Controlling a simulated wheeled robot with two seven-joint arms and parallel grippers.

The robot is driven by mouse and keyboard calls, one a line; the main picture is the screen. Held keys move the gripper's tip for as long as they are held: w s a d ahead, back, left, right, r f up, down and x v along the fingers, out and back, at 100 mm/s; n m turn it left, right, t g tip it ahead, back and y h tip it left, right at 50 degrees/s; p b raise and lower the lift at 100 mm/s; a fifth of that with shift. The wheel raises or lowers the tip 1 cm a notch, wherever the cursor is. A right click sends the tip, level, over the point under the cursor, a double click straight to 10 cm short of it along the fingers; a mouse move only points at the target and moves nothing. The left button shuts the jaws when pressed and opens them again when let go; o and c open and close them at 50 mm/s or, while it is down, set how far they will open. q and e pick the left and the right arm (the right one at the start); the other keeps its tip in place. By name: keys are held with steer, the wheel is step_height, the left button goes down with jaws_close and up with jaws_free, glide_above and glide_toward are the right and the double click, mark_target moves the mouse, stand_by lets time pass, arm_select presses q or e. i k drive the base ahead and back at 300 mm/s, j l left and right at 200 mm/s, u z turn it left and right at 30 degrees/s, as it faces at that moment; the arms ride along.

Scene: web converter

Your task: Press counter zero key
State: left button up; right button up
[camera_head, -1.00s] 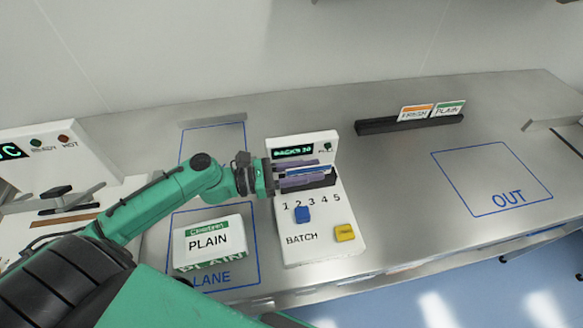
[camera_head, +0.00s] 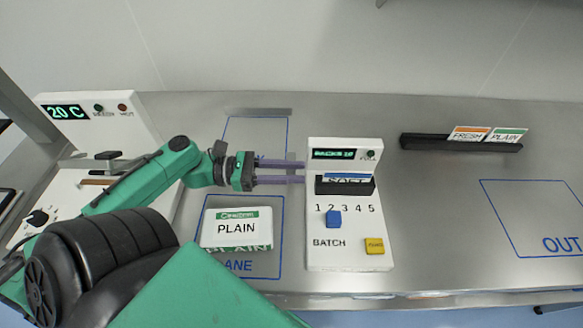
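A white counter unit (camera_head: 346,260) stands upright on the steel bench, with a green-lit display (camera_head: 334,154) reading roughly "PACKS 20". A yellow key (camera_head: 374,246) sits at its lower right; its small label is hard to read. A blue slider knob (camera_head: 334,219) sits below the numbers 1 to 5, near 2. A blue-topped card marked SOFT (camera_head: 347,178) stands in the unit's dark slot. My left gripper (camera_head: 303,172) is open and empty, its purple fingers pointing right with the tips at the unit's left edge. My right gripper is not in view.
A white PLAIN pack (camera_head: 237,228) lies in the blue-outlined lane left of the unit. A heater panel reading 20 C (camera_head: 97,113) stands far left. A black card rack (camera_head: 460,144) holds FRESH and PLAIN cards. The OUT area (camera_head: 530,215) is empty.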

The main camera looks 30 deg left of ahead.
mark_target(373, 245)
steer(key=k, duration=1.5)
